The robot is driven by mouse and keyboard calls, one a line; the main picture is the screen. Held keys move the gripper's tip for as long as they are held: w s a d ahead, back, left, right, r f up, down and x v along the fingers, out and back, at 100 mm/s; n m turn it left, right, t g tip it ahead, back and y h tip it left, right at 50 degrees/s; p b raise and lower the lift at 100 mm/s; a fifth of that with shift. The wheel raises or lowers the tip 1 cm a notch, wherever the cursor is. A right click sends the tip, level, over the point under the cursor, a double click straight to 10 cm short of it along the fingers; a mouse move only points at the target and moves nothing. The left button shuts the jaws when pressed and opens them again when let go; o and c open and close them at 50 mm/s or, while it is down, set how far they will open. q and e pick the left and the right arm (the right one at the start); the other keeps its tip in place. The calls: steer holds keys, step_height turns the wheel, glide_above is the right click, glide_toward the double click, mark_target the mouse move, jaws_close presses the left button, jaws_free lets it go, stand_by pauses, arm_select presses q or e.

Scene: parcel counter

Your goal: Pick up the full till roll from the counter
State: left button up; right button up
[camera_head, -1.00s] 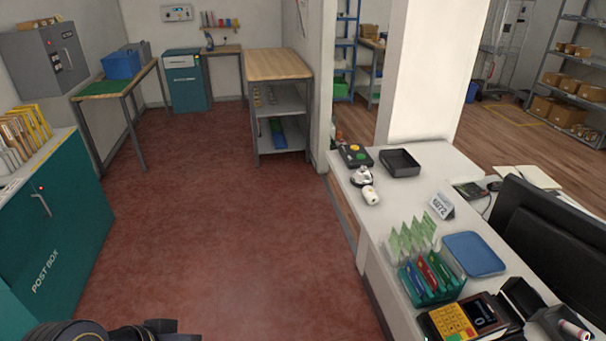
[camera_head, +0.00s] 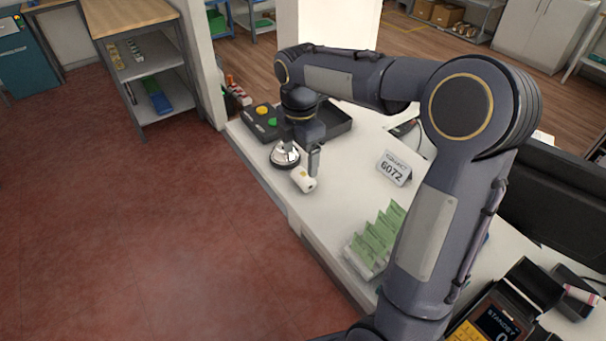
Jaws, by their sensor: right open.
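A white roll (camera_head: 303,181), which looks like the till roll, lies on its side on the white counter (camera_head: 345,200), near its left edge. My right gripper (camera_head: 301,164) points down over the roll's far end, with its jaws open. One grey finger shows to the right of the roll; the other is hard to make out against the silver bell. The gripper hides part of the roll, and I cannot tell whether they touch. My left gripper is out of view.
The silver bell (camera_head: 284,156) stands close beside the roll. Behind are a dark box with coloured buttons (camera_head: 262,119) and a black tray (camera_head: 335,123). A 6072 sign (camera_head: 394,169) and green leaflets (camera_head: 376,238) stand nearer; my right arm crosses above the counter.

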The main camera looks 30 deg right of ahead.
mark_target(304, 174)
steer(key=f, duration=0.7)
steer(key=shift+s+d+p, duration=0.2)
steer(key=shift+d+p, duration=0.1)
steer(key=shift+p, duration=0.05)
steer(key=shift+r, duration=0.1)
steer(key=c, duration=1.1)
steer(key=shift+o, duration=0.2)
